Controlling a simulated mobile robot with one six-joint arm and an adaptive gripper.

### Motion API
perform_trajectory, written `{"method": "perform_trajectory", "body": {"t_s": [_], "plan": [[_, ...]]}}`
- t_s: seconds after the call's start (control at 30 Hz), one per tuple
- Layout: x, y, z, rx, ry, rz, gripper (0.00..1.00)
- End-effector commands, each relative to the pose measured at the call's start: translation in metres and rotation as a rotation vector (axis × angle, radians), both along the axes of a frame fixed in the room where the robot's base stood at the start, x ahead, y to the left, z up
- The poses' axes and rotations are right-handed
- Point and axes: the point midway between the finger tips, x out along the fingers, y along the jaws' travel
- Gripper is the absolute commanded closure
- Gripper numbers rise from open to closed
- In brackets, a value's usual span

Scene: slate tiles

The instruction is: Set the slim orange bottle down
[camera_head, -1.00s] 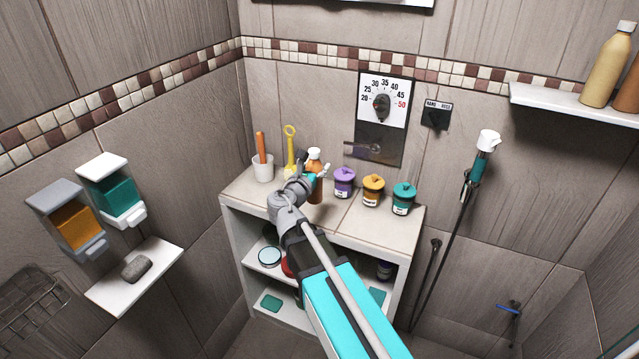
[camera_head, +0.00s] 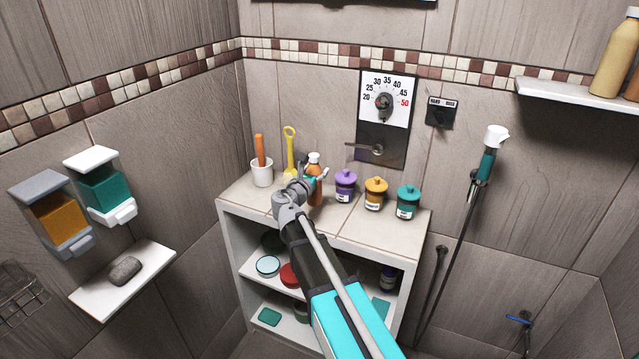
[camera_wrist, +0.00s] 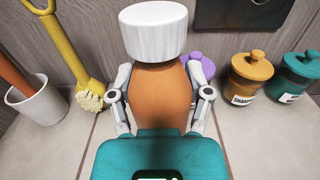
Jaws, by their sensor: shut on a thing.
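The slim orange bottle (camera_head: 315,184) with a white cap stands upright at the tiled top of the white shelf unit (camera_head: 350,228). In the wrist view the bottle (camera_wrist: 160,95) fills the middle, its white cap towards the camera. My gripper (camera_head: 309,183) is shut on the bottle, with a finger on each side of it in the wrist view (camera_wrist: 160,98). The bottle's base is hidden, so I cannot tell whether it touches the top.
A white cup (camera_head: 262,172) with an orange handle and a yellow brush (camera_head: 290,155) stand to the left. Purple (camera_head: 345,186), orange (camera_head: 375,194) and teal (camera_head: 407,203) lidded jars stand to the right. Bare tile (camera_head: 370,229) lies in front of the jars.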

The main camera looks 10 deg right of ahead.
Motion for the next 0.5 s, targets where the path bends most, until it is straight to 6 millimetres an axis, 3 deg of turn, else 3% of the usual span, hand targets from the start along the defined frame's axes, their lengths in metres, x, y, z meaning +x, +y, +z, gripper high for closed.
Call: {"method": "perform_trajectory", "body": {"t_s": [0.27, 0.5], "plan": [[0.001, 0.0, 0.0, 0.0, 0.0, 0.0, 0.97], [0.01, -0.001, -0.015, 0.0, 0.0, 0.0, 0.97]]}}
